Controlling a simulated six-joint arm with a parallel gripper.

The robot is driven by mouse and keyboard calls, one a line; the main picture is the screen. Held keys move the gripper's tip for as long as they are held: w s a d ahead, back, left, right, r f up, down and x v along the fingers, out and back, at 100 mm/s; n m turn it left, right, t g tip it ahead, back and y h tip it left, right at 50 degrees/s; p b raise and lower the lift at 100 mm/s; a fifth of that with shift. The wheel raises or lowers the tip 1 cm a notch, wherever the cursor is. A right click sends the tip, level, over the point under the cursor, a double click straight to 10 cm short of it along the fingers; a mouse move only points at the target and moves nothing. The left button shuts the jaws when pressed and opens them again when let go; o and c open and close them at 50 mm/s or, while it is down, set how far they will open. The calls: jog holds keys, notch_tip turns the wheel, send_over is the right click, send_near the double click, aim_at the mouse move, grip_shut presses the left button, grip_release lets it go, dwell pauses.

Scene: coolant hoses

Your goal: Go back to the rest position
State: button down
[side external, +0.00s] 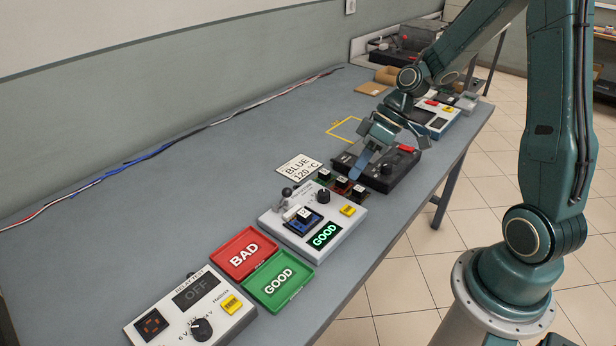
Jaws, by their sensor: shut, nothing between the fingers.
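My gripper (359,168) is shut and empty, pointing down over the bench in the side external view. I cannot tell whether the tips touch anything. A white tester (288,236) with a lit green "GOOD" display stands nearer the camera, with a small blue-based module (304,218) on it.
A red "BAD" tray (243,253), a green "GOOD" tray (279,281) and a white tester reading "OFF" (190,310) stand in front. A "BLUE 120 °C" card (299,168) lies behind. More devices (438,117) stand farther back. The bench's left side is largely clear.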

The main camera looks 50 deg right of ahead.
jog(key=s+a+r+m+t+h, duration=0.3)
jog(key=s+r+h, duration=0.3)
jog(key=s+r, duration=0.9)
jog(key=shift+s+a+r+m, duration=0.3)
jog(key=shift+s+a+m, duration=0.2)
jog(key=shift+m, duration=0.2)
